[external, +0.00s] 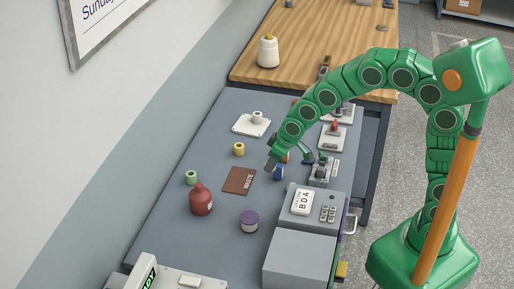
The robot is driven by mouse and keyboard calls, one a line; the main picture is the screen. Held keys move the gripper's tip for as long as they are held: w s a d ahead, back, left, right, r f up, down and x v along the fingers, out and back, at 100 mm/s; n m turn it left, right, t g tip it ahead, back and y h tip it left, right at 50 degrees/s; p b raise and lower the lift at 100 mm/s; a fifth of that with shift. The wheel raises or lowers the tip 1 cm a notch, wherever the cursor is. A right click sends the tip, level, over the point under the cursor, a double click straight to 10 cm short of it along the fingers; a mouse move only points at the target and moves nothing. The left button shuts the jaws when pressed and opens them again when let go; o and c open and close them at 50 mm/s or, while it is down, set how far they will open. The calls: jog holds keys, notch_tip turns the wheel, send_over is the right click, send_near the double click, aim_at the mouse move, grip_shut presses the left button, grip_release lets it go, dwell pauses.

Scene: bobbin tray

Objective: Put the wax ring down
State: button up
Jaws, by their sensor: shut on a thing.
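My gripper (271,165) is low over the grey-blue bench, just right of the brown mat marked WASTE (238,182). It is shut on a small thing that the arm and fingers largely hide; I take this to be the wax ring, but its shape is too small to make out. A small blue piece (278,174) shows right at the fingers; I cannot tell whether it is held or stands on the bench behind them.
A yellow spool (239,149), green spool (191,177), red bottle (201,200) and purple-lidded jar (249,222) stand around the mat. A white plate (243,127) bears a pale spool. Small devices and a grey keypad box (312,207) line the right side.

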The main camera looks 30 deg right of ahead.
jog(key=w+d+m+t+h, duration=0.15)
jog(key=w+d+m, duration=0.4)
jog(key=w, duration=0.75)
jog(key=w+d+m+g+h, duration=0.1)
jog(key=w+d+m+h, duration=0.15)
jog(key=w+d, duration=0.8)
send_over(246, 128)
jog(key=s, duration=0.2)
jog(key=shift+m+y, duration=0.3)
jog(key=shift+y, duration=0.1)
jog(key=shift+w+f, duration=0.15)
jog(key=shift+f, duration=4.25)
jog(key=shift+w+a+f, duration=0.1)
jog(key=shift+w+f, duration=0.05)
jog(key=shift+f, duration=0.25)
jog(key=shift+f+t, duration=0.25)
jog(key=shift+f, duration=1.05)
jog(key=shift+f, duration=0.1)
jog(key=o, duration=0.7)
